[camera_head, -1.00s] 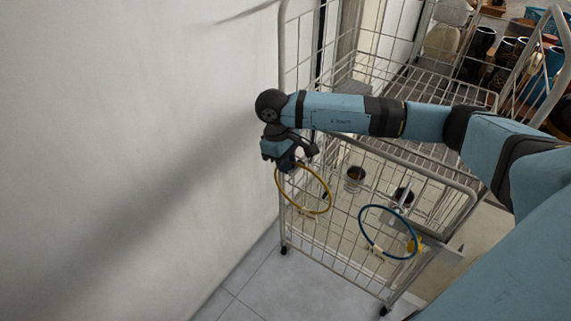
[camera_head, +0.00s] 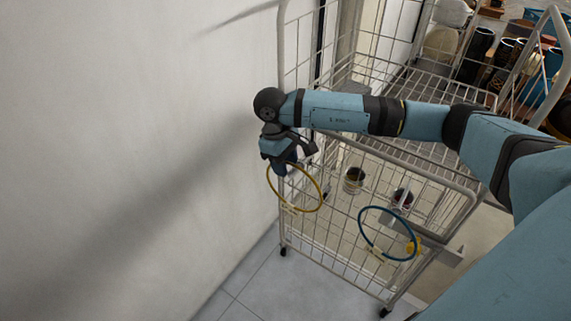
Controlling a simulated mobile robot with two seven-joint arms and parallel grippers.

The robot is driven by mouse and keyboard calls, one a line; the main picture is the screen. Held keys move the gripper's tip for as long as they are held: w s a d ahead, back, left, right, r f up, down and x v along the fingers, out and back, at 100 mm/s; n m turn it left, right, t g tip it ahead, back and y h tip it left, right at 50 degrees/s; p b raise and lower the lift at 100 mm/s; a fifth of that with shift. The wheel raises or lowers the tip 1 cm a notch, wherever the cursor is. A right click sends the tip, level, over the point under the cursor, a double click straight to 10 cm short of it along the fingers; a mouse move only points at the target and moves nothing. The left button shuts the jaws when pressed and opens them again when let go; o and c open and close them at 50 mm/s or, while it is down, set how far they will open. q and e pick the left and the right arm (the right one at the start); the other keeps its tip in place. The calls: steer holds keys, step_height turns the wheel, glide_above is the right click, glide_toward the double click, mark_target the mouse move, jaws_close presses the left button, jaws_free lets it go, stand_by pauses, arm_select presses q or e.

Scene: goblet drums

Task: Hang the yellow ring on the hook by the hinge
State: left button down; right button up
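The yellow ring (camera_head: 321,192) hangs from my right gripper (camera_head: 284,168), in front of the cart's wire door near the wall. The gripper appears shut on the ring's upper left rim; its fingertips are small and dark. A small pale piece (camera_head: 290,208) shows at the ring's lower edge, against the wire; I cannot tell whether it is the hook by the hinge, or whether the ring touches it. A blue ring (camera_head: 362,226) is at the wire door to the right. My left gripper is not in view.
The white wire cart (camera_head: 372,268) stands close to the left wall (camera_head: 120,160). Two small cups (camera_head: 354,180) are behind the wire. A yellow piece (camera_head: 413,247) is by the blue ring. Goblet drums (camera_head: 478,52) stand at the upper right. Tiled floor (camera_head: 250,290) is clear below.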

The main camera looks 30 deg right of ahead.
steer(key=v, duration=1.3)
steer(key=shift+p, duration=0.3)
steer(key=shift+s+a, duration=0.1)
